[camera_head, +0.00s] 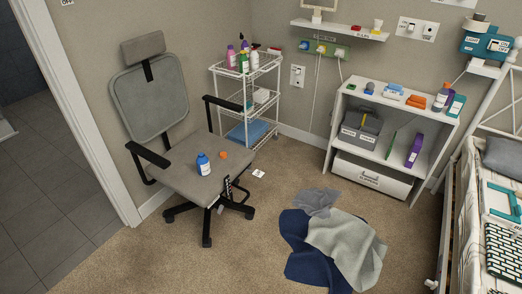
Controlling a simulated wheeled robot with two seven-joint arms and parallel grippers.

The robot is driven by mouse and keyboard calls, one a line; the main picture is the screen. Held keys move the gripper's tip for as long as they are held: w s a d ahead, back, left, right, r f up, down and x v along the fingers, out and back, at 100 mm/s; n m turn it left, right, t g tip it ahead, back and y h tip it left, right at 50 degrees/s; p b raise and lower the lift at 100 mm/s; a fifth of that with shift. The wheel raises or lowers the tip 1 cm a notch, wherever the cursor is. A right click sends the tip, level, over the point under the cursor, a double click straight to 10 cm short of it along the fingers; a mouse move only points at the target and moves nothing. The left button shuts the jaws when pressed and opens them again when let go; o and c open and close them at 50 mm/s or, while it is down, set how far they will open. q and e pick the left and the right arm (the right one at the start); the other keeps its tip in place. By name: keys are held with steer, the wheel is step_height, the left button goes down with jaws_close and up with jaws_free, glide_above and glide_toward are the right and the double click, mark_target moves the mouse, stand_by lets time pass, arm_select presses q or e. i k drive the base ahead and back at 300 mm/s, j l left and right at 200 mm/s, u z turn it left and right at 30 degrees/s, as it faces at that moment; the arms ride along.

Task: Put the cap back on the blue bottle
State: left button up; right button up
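A small blue bottle (203,164) stands upright on the seat of the grey office chair (178,172). Neither of my grippers shows in the head view.
Crumpled cloths (335,245) lie on the carpet right of the chair. A white wire cart (247,100) stands behind it. A white shelf unit (390,130) is at the back right, and a bed (475,220) at the right edge. Carpet in front is clear.

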mark_target(203, 164)
steer(key=l+u, duration=0.25)
steer(key=k+l+u, duration=0.1)
steer(key=u, duration=0.15)
steer(key=i+l+u, duration=0.1)
steer(key=i+l, duration=0.35)
steer(key=i+l+u, duration=0.1)
steer(key=i+l, duration=0.9)
steer(key=i+l+u, duration=0.15)
steer(key=i+l, duration=0.3)
steer(key=i+l+u, duration=0.1)
steer(key=i+l, duration=0.3)
steer(key=l, duration=0.3)
